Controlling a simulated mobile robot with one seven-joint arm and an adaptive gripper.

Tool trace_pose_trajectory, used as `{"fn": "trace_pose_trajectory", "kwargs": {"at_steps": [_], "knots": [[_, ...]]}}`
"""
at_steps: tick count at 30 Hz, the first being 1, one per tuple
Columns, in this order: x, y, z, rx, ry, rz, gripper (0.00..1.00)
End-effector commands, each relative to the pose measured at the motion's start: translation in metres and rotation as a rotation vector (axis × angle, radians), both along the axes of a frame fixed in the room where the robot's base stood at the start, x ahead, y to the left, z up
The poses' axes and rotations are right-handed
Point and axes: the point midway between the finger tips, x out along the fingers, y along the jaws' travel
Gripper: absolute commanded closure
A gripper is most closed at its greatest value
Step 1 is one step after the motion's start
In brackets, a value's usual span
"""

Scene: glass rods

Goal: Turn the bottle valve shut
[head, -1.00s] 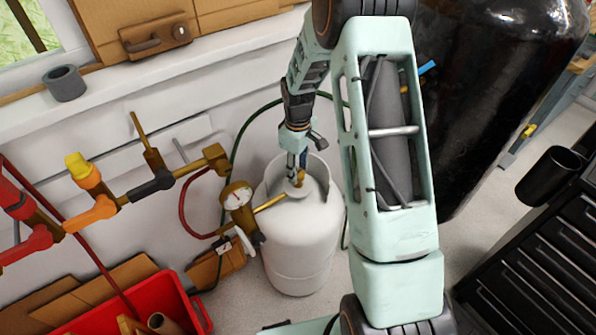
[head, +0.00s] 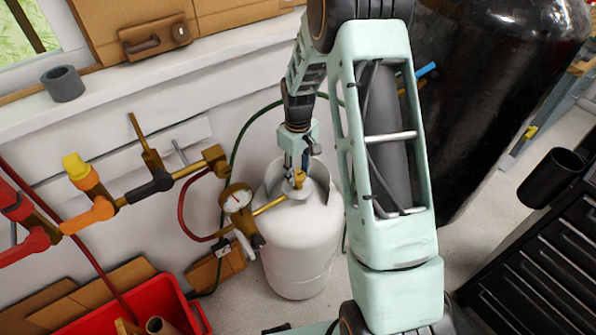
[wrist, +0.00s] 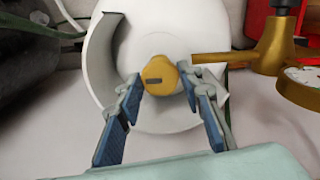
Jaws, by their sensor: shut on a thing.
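The white gas bottle (head: 302,245) stands upright on the floor near the wall. Its brass valve knob (wrist: 159,76) sits on top, with a dark slot on its face in the wrist view; in the head view the valve (head: 299,180) is partly hidden by my gripper. My gripper (wrist: 160,82) reaches down to the valve, with one fingertip on each side of the knob. The fingers are shut on it.
A round gauge (head: 237,199) and brass pipe join the valve at its left. Orange and red taps (head: 88,192) stand further left on the pipework. A large black tank (head: 490,90) stands behind at right. A red bin (head: 130,300) lies at lower left.

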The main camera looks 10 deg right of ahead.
Motion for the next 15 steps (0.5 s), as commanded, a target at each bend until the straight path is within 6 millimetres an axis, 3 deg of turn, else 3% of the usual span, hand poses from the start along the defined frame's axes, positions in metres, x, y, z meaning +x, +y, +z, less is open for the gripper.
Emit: {"fn": "trace_pose_trajectory", "kwargs": {"at_steps": [6,15], "knots": [[0.0003,-0.0001,0.0003,0.001,-0.001,-0.001,0.49],[0.0006,-0.0001,0.0027,0.000,-0.001,0.000,0.49]]}}
